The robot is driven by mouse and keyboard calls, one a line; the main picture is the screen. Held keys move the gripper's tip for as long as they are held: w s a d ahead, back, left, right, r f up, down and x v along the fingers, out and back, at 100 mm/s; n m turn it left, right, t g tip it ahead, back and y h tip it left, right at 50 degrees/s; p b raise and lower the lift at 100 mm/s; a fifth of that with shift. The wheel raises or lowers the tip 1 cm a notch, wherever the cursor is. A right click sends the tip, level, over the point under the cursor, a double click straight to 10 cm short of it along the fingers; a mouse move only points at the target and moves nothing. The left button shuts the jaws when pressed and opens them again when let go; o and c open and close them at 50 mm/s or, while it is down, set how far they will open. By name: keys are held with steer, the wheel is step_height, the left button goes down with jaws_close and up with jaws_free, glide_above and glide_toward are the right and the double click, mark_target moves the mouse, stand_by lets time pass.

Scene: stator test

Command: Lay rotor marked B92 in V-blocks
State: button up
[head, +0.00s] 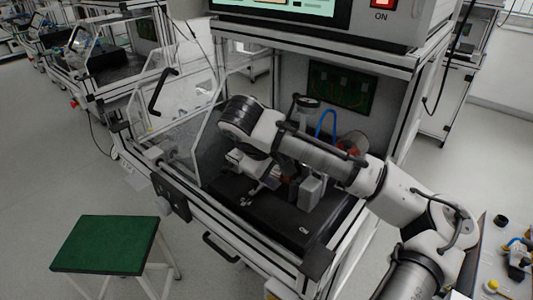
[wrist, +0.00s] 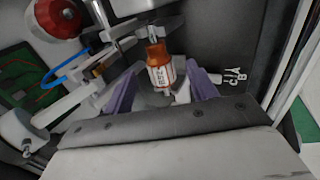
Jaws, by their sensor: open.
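The rotor (wrist: 160,74) has an orange-brown body with a white label; its lettering is inverted and looks like B92. In the wrist view its shaft end is near grey metal supports (wrist: 158,29). I cannot tell whether they are the V-blocks or whether the shaft touches them. My gripper (wrist: 161,81) is open, with one purple-grey finger on each side of the rotor and visible gaps between. In the head view my gripper (head: 251,178) is low over the black deck inside the test cabinet, and the arm hides much of the fixture.
The black deck (head: 303,229) carries white markings. The clear guard (head: 175,105) is at left. A green-topped stool (head: 105,245) stands outside.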

steer(key=v, duration=1.1)
steer(key=shift+s+r, duration=0.15)
steer(key=shift+r, duration=0.1)
steer(key=shift+a, duration=0.1)
